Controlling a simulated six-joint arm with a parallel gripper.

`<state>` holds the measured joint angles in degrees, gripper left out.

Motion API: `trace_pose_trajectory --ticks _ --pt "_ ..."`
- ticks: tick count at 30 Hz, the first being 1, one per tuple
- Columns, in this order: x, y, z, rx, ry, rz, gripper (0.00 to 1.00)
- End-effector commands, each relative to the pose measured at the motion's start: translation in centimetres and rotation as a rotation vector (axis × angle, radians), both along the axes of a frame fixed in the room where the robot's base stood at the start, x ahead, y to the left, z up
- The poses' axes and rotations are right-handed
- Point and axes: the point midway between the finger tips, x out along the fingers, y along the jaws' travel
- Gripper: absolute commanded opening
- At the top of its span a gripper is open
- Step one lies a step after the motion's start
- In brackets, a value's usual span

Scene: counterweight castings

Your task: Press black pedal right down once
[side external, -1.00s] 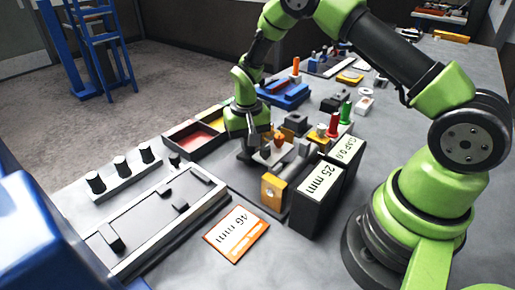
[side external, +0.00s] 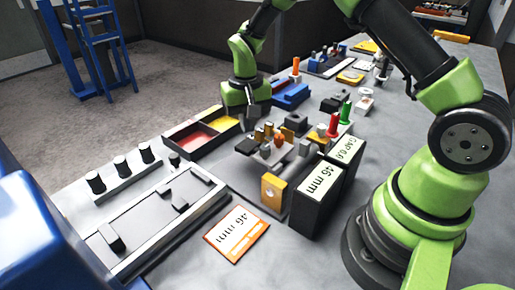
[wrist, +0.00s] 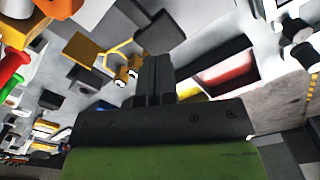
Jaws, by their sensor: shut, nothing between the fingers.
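The black pedal (side external: 246,147) appears to be the dark block at the left side of the small fixture, with orange and brass parts beside it. I cannot tell from this angle whether it is pressed down or up. My gripper (side external: 249,121) is shut and empty, and it is above and behind the pedal in the side view, apart from it. The shut fingers (wrist: 155,75) also show in the wrist view. A black display box (side external: 320,190) in front of the fixture reads 46 mm, and the orange-edged card (side external: 237,233) also reads 46 mm.
A two-part tray, red and yellow (side external: 197,140), lies left of the fixture. A grey-framed board (side external: 150,220) and a row of black knobs (side external: 122,168) are at front left. Red (side external: 333,124) and green (side external: 346,112) posts stand to the right.

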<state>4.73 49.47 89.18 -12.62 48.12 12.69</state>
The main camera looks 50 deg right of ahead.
Motion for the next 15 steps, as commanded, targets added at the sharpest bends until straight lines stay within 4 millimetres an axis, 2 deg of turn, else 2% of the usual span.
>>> trace_pose_trajectory --ticks 15 --pt "0.0 0.0 3.0 0.0 -0.001 0.0 0.0"
